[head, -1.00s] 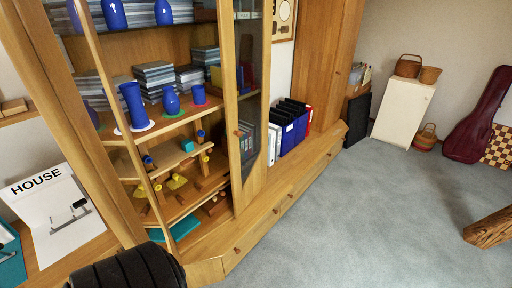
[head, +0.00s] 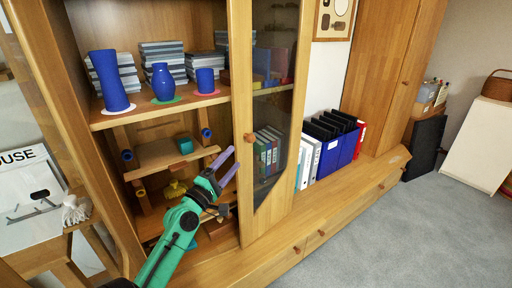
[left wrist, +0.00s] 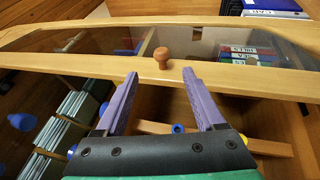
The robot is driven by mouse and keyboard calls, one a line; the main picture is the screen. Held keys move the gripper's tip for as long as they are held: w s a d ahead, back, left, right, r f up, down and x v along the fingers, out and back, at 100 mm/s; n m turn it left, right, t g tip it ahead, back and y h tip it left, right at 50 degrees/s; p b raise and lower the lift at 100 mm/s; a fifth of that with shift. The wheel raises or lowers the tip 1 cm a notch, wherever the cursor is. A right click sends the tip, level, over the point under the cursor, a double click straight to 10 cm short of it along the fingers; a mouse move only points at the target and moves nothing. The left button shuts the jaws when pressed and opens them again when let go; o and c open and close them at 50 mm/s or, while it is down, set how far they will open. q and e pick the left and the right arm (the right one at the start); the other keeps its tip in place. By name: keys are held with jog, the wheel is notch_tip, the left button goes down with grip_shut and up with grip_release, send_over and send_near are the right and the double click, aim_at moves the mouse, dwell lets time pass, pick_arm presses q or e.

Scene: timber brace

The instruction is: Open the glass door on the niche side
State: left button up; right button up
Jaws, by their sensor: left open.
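The glass door (head: 268,190) on the niche side has a wooden frame and dark glass, and appears shut. Its round wooden knob (head: 249,137) sits on the left stile; it also shows in the left wrist view (left wrist: 162,55). My left gripper (head: 234,160), with purple fingers on a green arm, is open and empty in front of the cabinet. In the left wrist view its fingertips (left wrist: 160,75) point at the knob, which lies just beyond them and between their lines, apparently untouched. My right gripper is not in view.
The open shelves left of the door hold blue vases (head: 109,80), grey stacks (head: 162,58) and small wooden pieces. Blue and white binders (head: 338,145) stand in the niche to the right. A low wooden ledge (head: 300,222) runs below. Carpet (head: 400,235) is clear at right.

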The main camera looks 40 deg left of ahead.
aim_at(248, 141)
pick_arm(q)
jog(key=p+x, duration=0.3)
jog(key=x, duration=0.5)
jog(key=shift+w+a+r, duration=0.1)
jog(key=shift+r, duration=0.05)
jog(key=x, duration=0.6)
jog(key=shift+w+f+p, duration=0.2)
jog(key=shift+w+p, duration=0.1)
jog(key=shift+p, duration=0.05)
grip_shut()
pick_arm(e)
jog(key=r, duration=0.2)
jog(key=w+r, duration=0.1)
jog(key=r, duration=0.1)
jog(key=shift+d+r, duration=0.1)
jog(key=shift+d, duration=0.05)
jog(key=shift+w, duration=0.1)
